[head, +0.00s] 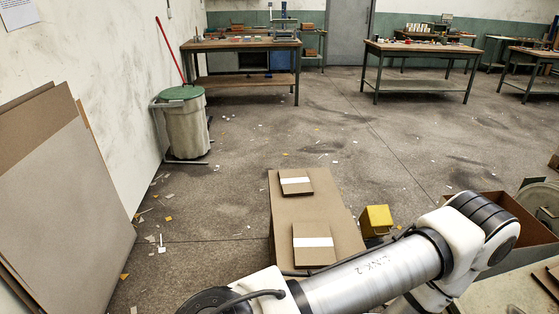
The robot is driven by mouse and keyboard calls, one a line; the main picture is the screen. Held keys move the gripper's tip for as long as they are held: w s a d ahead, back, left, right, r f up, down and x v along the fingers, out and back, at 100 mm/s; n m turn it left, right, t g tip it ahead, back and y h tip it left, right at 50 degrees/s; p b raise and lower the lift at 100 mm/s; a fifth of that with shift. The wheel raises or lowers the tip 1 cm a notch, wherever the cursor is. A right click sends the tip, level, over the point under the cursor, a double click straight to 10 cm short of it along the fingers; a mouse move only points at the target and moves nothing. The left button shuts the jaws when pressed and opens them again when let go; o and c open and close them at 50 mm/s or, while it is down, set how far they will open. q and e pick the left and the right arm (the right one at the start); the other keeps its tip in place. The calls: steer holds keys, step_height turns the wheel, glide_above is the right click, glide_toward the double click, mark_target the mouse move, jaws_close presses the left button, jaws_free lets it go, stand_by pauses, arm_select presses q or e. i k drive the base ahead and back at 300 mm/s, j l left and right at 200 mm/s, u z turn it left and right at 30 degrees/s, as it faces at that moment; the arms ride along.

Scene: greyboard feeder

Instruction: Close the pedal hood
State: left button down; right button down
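A small yellow box-like thing (376,221), which looks like the pedal hood, sits low beside the right edge of a brown board-topped surface. Its top face looks flat and its front is partly hidden by my arm. I cannot tell whether it is open or shut. One of my arms crosses the lower right of the head view, just in front of it. Neither of my grippers shows in this view.
The brown surface (290,211) bears two board stacks with white bands, a far one (296,188) and a near one (313,254). An open carton (528,218) stands right. Large boards (70,210) lean left. A lidded bin (187,130) stands by the wall. Mid-floor has only scraps.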

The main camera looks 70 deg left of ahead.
mark_target(375, 222)
steer(key=u, duration=1.55)
steer(key=i+j, duration=0.25)
steer(key=j, duration=0.2)
steer(key=i+j+z, duration=0.1)
steer(key=i+j, duration=0.15)
steer(key=j, duration=0.25)
steer(key=i+j, duration=0.2)
steer(key=j, duration=0.25)
steer(key=i+j, duration=0.25)
steer(key=j, duration=0.25)
steer(key=i+j+z, duration=0.1)
steer(key=j, duration=0.35)
steer(key=i+j, duration=0.3)
steer(key=j, duration=0.2)
steer(key=i+j, duration=0.2)
steer(key=j, duration=0.3)
steer(key=i+j+z, duration=0.1)
steer(key=j, duration=0.4)
steer(key=i, duration=0.1)
